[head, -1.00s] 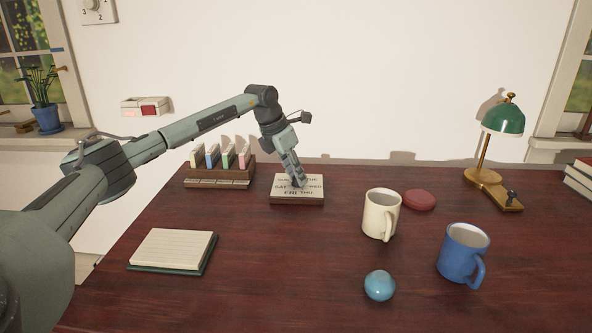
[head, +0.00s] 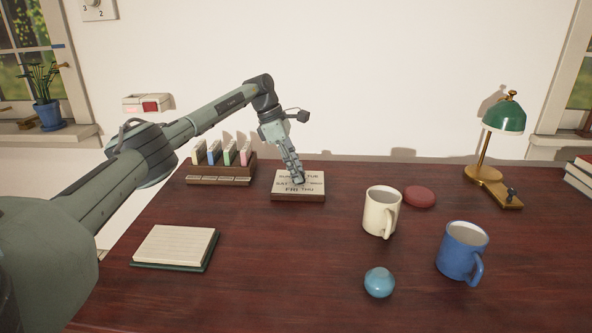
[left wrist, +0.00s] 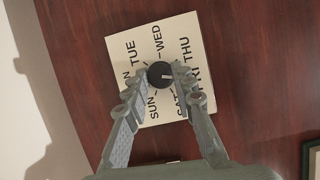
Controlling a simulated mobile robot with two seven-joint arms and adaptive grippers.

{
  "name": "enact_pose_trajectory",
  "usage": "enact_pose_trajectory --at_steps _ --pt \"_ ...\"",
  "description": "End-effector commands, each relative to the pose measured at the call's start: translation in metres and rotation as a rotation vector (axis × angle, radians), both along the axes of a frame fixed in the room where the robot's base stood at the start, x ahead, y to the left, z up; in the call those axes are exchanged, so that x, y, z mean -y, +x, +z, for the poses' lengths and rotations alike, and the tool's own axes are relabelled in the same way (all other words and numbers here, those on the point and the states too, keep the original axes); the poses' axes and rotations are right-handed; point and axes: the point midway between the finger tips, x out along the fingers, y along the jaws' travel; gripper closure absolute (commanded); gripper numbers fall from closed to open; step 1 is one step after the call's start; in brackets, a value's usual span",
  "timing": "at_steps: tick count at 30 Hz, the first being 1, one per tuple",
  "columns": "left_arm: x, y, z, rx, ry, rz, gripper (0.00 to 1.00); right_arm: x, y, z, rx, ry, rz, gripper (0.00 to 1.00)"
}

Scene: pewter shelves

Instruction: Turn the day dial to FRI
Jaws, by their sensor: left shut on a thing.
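The day dial is a cream plate with day names on a dark wooden base (head: 298,197) near the back of the desk. Its round black knob (left wrist: 160,74) shows in the left wrist view, ringed by the day names. A short white mark on the knob points right in that view, roughly toward FRI (left wrist: 195,78); a finger partly covers that side. My left gripper (head: 298,181) reaches down onto the plate, its fingers shut on the knob from both sides. Some day names are partly hidden by the fingers. My right gripper is not in view.
A card holder (head: 222,172) stands left of the dial, and a notepad (head: 174,247) lies in front left. A cream mug (head: 381,212), red disc (head: 419,197), blue mug (head: 463,252) and teal object (head: 379,283) are to the right. The front middle is clear.

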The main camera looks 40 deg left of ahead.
Motion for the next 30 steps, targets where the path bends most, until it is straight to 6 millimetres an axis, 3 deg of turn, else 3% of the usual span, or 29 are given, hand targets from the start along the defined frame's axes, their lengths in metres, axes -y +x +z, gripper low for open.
enact_pose_trajectory --at_steps 17,18,22,30 --pt "-0.0001 0.0000 -0.0004 -0.001 0.002 -0.034 1.00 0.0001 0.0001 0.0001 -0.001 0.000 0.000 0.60" --pt "0.0000 0.0000 -0.0004 -0.001 0.002 -0.034 0.72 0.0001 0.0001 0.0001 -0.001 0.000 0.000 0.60" --pt "-0.0001 0.0001 -0.0004 -0.001 0.002 -0.034 0.55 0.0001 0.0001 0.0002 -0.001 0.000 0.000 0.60" --pt "-0.0004 0.0000 0.0000 0.000 0.001 -0.032 0.54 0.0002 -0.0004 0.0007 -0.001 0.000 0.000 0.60"
